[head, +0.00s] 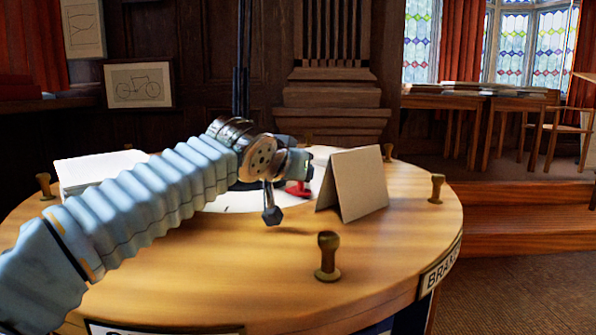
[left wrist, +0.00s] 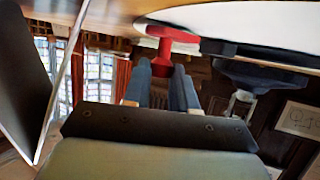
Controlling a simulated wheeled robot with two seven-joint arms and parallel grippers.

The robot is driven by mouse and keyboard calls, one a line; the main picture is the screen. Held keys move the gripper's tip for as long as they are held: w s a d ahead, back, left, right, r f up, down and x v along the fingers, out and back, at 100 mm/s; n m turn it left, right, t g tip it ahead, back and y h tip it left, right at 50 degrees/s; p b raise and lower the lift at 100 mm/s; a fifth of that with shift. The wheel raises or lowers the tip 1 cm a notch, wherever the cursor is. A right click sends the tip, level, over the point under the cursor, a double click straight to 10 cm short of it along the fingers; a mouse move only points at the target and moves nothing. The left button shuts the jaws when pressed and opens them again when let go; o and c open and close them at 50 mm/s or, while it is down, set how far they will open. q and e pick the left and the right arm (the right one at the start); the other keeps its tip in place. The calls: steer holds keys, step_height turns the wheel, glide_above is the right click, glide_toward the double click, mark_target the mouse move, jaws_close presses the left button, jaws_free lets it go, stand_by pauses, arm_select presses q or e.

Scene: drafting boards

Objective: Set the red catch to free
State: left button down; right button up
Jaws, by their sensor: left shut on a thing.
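The red catch (head: 299,189) shows in the head view as a small red piece at the edge of a white disc (head: 243,201) on the round wooden table. My left gripper (head: 292,166) reaches it from the left and covers part of it. In the left wrist view the red catch (left wrist: 166,36) has a wide flat head and a narrower stem. The two blue-grey fingers of my left gripper (left wrist: 162,72) are shut on the stem. The catch's exact setting is partly hidden. My right gripper is not in view.
A folded card (head: 354,185) stands on the table just right of my left gripper. Several brass knobs, one in front (head: 328,256), stand around the table (head: 400,240). A stack of white paper (head: 100,168) lies behind my left arm.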

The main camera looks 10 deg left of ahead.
arm_select(q)
steer(key=shift+w+a+r+p, duration=0.1)
steer(key=shift+w+a+p, duration=0.25)
steer(key=shift+a, duration=0.2)
steer(key=shift+w+a+r+p, duration=0.1)
steer(key=shift+w+a+p, duration=0.2)
steer(key=shift+a, duration=0.25)
steer(key=shift+w+a+f, duration=0.1)
steer(key=shift+w+a, duration=0.15)
steer(key=shift+a, duration=0.1)
steer(key=c, duration=0.9)
jaws_free()
steer(key=shift+s, duration=0.2)
steer(key=b+v, duration=0.1)
steer(key=v, duration=1.2)
steer(key=shift+b, duration=0.4)
